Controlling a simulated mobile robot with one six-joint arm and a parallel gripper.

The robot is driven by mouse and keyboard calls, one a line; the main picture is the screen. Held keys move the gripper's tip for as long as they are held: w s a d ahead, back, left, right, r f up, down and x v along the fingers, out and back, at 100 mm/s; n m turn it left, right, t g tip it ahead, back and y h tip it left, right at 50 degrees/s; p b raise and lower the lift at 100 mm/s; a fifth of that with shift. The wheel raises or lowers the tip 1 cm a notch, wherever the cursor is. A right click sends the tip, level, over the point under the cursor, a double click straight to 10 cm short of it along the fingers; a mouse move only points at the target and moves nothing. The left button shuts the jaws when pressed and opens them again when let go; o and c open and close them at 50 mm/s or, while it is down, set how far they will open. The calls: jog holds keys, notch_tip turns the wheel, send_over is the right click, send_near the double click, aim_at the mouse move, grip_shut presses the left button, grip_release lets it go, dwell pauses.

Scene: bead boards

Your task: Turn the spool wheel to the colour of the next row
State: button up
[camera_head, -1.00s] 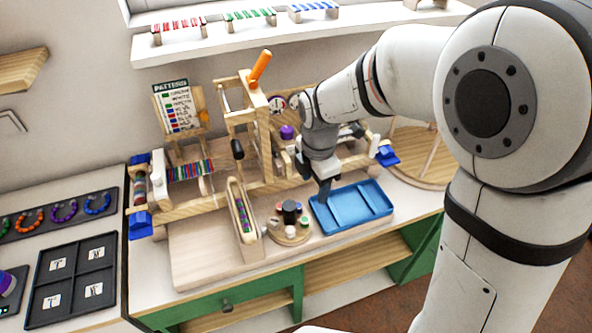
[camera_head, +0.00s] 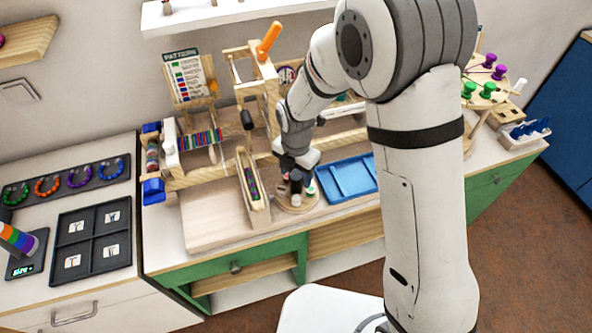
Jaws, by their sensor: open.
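The spool wheel (camera_head: 297,206) is a small round wooden disc with several coloured spools, standing on the front of the wooden board. My gripper (camera_head: 296,183) points down right over the spool wheel and hides part of it. Its fingers are small and dark here; I cannot tell whether they touch a spool. The pattern card (camera_head: 187,76), with rows of coloured marks, stands at the back left of the wooden loom (camera_head: 221,175). A strip of striped woven beads (camera_head: 200,140) is on the loom's left side. The row colours are too small to read surely.
A blue tray (camera_head: 352,180) lies just right of the spool wheel, partly behind my arm. A long wooden holder with coloured beads (camera_head: 253,182) stands close on its left. An orange handle (camera_head: 269,41) rises behind. The board's front left is bare.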

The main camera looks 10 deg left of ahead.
jog(key=shift+c, duration=0.4)
jog(key=c, duration=0.9)
